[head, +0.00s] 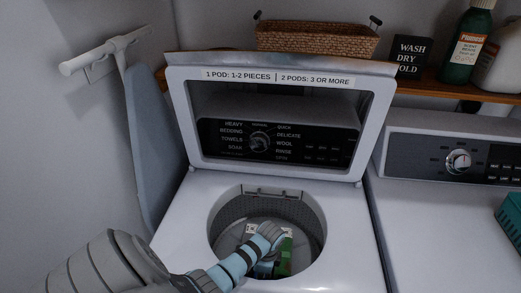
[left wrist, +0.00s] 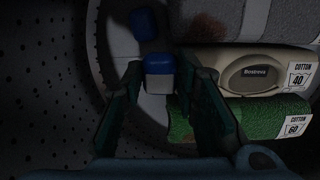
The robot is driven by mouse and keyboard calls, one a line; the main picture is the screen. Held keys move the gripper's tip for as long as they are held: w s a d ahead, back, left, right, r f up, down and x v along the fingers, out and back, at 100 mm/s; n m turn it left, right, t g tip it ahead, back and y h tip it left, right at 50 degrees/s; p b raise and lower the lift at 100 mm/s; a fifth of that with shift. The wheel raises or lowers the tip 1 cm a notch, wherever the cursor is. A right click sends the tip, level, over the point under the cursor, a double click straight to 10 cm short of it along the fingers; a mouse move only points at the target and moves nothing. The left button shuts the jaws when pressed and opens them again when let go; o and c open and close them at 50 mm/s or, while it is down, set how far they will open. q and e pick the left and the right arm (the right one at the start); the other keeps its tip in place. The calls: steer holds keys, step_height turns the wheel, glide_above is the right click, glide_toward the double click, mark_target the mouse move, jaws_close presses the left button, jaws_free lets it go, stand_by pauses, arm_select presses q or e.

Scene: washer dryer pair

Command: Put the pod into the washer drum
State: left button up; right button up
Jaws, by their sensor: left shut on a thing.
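The washer (head: 175,232) has its lid up, and its round drum (head: 228,212) is open at the top. My left arm reaches in, with the left gripper (head: 264,266) inside the drum opening. In the left wrist view the left gripper (left wrist: 168,76) is shut on a blue and white pod (left wrist: 159,67) between its fingertips. A second blue pod (left wrist: 144,24) lies beyond it, by the drum's perforated wall. Whether the held pod touches the drum floor I cannot tell. My right gripper is not in view.
In the drum lie a green cloth (left wrist: 262,118), a beige piece (left wrist: 250,72) and a stained grey cloth (left wrist: 240,22). The lid label (head: 278,78) reads one pod for 1-2 pieces, two for 3 or more. The dryer (head: 420,225) stands right; a basket (head: 315,40) sits behind.

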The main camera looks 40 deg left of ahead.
arm_select(q)
steer(key=shift+w+f, duration=0.15)
steer(key=shift+f, duration=0.05)
steer(key=shift+s+d+f+b, duration=0.2)
steer(key=shift+s+f+b, duration=0.1)
steer(key=shift+s, duration=0.1)
steer(key=o, duration=0.8)
steer(key=shift+o, duration=1.3)
steer(key=shift+f, duration=0.1)
steer(key=shift+w+a+f, duration=0.15)
steer(key=shift+w+a, duration=0.05)
steer(key=shift+w, duration=0.05)
